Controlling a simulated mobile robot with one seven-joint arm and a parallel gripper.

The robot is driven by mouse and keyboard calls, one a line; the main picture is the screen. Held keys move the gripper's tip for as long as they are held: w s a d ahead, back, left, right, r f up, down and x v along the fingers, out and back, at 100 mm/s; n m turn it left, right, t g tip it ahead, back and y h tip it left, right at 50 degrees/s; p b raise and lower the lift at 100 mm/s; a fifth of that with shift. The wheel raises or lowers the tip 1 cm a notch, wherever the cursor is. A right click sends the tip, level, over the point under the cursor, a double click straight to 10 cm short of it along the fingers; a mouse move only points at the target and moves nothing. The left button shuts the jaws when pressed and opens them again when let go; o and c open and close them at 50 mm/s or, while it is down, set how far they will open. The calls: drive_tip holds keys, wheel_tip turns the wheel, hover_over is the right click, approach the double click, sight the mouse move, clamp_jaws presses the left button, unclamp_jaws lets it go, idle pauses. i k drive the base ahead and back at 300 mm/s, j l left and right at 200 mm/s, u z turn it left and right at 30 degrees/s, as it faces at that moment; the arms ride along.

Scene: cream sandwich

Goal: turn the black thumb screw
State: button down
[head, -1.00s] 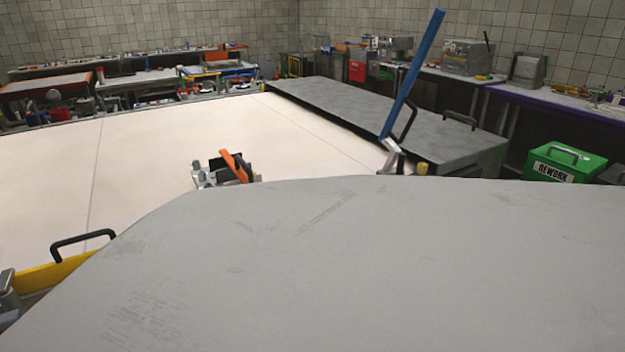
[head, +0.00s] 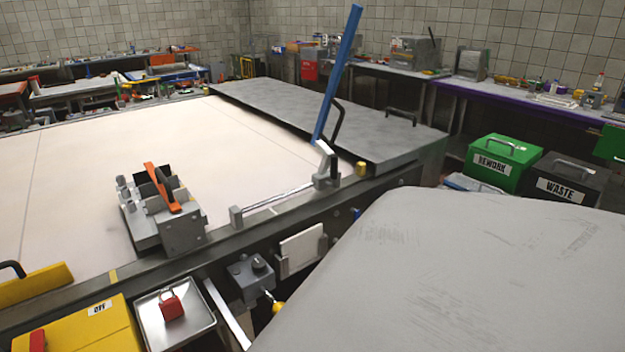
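I cannot pick out the black thumb screw for certain. A small dark round knob (head: 259,265) sits on top of a grey box (head: 250,280) on the table's front side, low in the middle of the head view. A grey metal fixture (head: 185,235) with black plates and an orange lever (head: 162,187) stands at the near edge of the pale table top (head: 95,190); any screw on it is too small to tell. My gripper is not in view.
A blue upright lever (head: 337,75) stands by the grey slab (head: 340,130). A yellow box (head: 85,330) and a metal tray holding a red padlock (head: 171,306) are at lower left. Green REWORK (head: 490,165) and black WASTE (head: 563,190) boxes are at right. My large grey body part covers the lower right.

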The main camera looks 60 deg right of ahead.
sight(259, 264)
drive_tip(key=i+l+z, duration=0.15)
drive_tip(key=z, duration=0.25)
drive_tip(key=i+l+z, duration=0.1)
drive_tip(key=z, duration=0.3)
drive_tip(key=i+z, duration=0.2)
drive_tip(key=z, duration=0.25)
drive_tip(key=k+z, duration=0.1)
drive_tip(key=k, duration=0.15)
drive_tip(key=k+j+z, duration=0.1)
drive_tip(key=z, duration=0.2)
drive_tip(key=k+z, duration=0.25)
drive_tip(key=i, duration=0.6)
